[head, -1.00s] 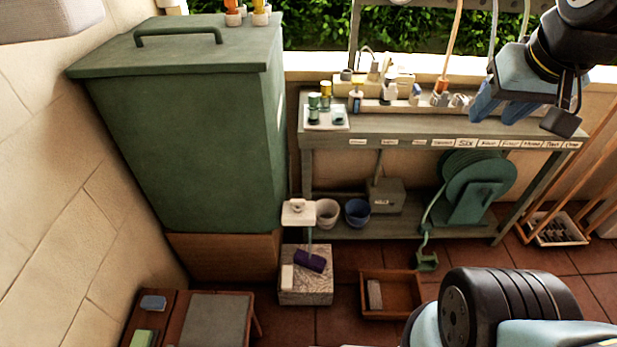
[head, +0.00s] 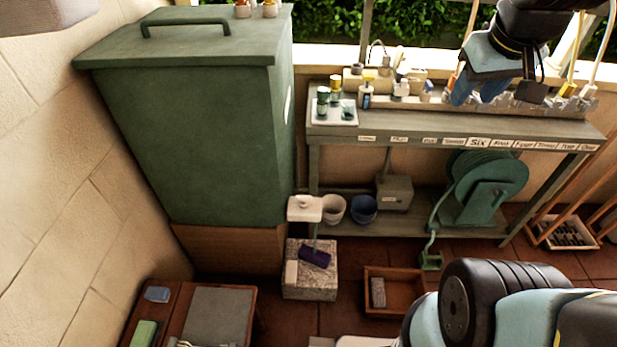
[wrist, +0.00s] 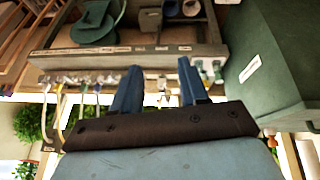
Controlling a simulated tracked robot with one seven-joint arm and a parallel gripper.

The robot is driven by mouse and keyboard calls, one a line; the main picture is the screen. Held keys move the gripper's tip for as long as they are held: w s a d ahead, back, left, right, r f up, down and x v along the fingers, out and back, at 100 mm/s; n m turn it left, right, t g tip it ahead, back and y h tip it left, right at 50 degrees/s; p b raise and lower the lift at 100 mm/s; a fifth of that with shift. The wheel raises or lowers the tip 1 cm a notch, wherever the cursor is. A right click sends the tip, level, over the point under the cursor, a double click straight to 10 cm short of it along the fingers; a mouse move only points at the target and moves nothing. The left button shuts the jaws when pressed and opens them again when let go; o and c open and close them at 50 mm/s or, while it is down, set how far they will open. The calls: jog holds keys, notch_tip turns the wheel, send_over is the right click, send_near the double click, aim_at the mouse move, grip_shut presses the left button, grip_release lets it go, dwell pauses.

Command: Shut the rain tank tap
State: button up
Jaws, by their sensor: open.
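A large green tank (head: 190,130) with a lid handle stands at the left in the head view, on a brown base. It also shows at the right of the wrist view (wrist: 268,55). A white block-like fitting (head: 304,208) sits by the tank's lower right corner, above a speckled stone block (head: 310,286). A dark purple piece (head: 315,257) lies tilted on that block. I cannot tell which part is the tap or how its handle stands. My gripper (head: 478,92) is open and empty above the bench's right half, far from the tank's lower corner.
A grey bench (head: 385,123) with small bottles and labels stands right of the tank. Below are two pots, a grey box (head: 394,192) and a green hose reel (head: 484,190). A wooden tray (head: 393,292) and a low table (head: 180,310) stand in front. Some tiled floor is clear.

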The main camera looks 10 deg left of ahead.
jog(key=w+a+f+n+g, duration=0.1)
jog(key=w+a+f+n, duration=0.3)
jog(key=w+f, duration=0.45)
jog(key=n+g+y, duration=0.4)
jog(key=n+y, duration=0.1)
jog(key=n, duration=0.7)
send_near(304, 196)
jog(key=x, duration=0.8)
jog(key=shift+a+f, duration=0.1)
jog(key=shift+f, duration=0.25)
grip_shut()
